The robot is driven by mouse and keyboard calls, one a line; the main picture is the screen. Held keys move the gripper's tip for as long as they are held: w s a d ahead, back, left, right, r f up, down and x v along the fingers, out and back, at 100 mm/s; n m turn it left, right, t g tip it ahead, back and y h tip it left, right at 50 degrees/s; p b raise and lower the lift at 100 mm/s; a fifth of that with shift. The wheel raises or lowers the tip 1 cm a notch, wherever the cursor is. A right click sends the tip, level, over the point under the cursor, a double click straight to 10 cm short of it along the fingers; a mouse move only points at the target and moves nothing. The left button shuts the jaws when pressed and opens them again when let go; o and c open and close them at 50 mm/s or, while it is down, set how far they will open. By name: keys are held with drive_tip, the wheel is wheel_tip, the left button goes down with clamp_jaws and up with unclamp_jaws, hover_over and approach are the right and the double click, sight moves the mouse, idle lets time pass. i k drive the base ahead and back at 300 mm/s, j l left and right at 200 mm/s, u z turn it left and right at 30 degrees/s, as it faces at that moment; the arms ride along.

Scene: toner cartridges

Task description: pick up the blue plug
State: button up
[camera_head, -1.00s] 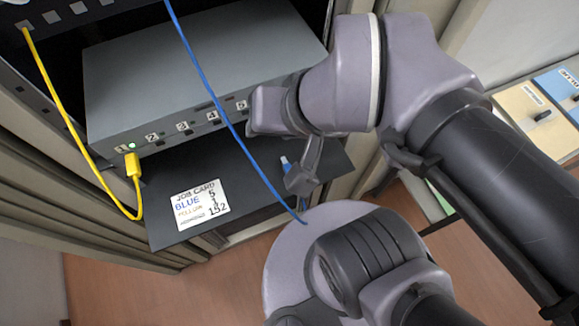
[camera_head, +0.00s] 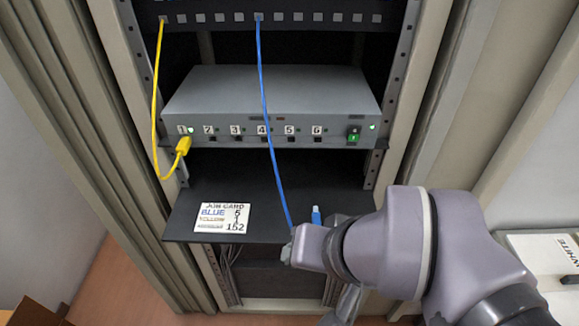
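The blue plug (camera_head: 316,215), with a pale tip pointing up, shows above the black shelf's front right part. Its lower end is hidden behind my arm. The blue cable (camera_head: 270,130) runs down from the upper panel and passes out of sight at my arm's end. My gripper (camera_head: 336,221) is mostly hidden by my wrist; a grey part of it shows just right of the plug. Its fingertips cannot be made out, so whether it holds the plug or is merely beside it is unclear.
A grey switch box (camera_head: 270,95) has numbered ports 1 to 6. A yellow plug (camera_head: 183,145) is at port 1. The job card (camera_head: 222,217) lies on the black shelf (camera_head: 270,180) and reads BLUE 5, YELLOW 1, 152. Rack posts stand on both sides.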

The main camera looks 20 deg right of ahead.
sight(316, 216)
drive_tip(key=k+j+z, duration=0.1)
drive_tip(key=j+z, duration=0.3)
drive_tip(key=k+j+z, duration=0.15)
drive_tip(key=j+z, duration=0.25)
drive_tip(key=k+j+z, duration=0.15)
drive_tip(key=z, duration=0.3)
drive_tip(key=k+j+z, duration=0.2)
drive_tip(key=z, duration=0.2)
